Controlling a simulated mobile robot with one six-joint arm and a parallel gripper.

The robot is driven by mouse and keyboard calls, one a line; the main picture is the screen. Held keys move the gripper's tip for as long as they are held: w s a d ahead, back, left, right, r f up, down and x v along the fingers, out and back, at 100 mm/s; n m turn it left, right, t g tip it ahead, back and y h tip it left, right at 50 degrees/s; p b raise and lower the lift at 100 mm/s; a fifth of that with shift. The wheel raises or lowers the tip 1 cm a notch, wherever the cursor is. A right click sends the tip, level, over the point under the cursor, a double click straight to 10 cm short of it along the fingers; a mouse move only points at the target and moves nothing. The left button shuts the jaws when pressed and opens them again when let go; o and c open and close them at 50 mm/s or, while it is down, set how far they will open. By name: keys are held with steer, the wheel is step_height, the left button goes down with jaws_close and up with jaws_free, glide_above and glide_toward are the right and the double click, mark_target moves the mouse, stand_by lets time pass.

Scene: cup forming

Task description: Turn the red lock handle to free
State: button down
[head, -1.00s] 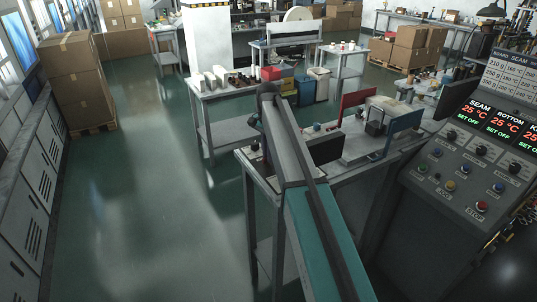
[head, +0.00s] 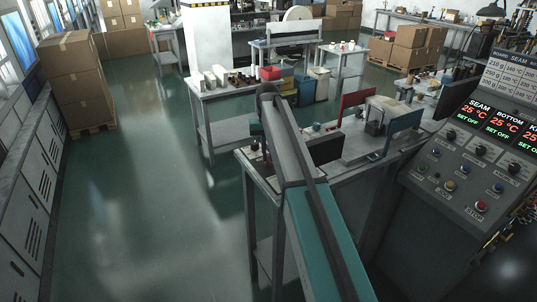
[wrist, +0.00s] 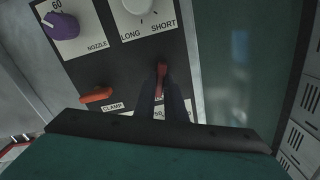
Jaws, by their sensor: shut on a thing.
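In the wrist view a red handle (wrist: 161,69) stands on a dark control panel, pointing roughly up and down in the picture. My gripper (wrist: 161,85) is shut on it, with the two dark fingers on either side and the red top showing between them. The label below this handle is mostly covered by my fingers and wrist, so I cannot read its name. A second, orange-red handle (wrist: 97,95) lies nearly level to the left, above a label reading CLAMP. In the head view my arm hides the gripper and the handle.
A purple knob (wrist: 61,25) marked NOZZLE and a white dial (wrist: 139,5) marked LONG and SHORT sit above the handles. In the head view a console (head: 455,180) with buttons and displays stands at the right. Open floor (head: 150,200) lies to the left.

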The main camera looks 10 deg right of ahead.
mark_target(268, 156)
steer(key=shift+w+n, duration=0.1)
steer(key=shift+n, duration=2.2)
steer(key=shift+r, duration=0.1)
steer(key=c, duration=1.8)
jaws_free()
steer(key=shift+r, duration=0.1)
steer(key=shift+r+p, duration=3.8)
steer(key=shift+r, duration=2.95)
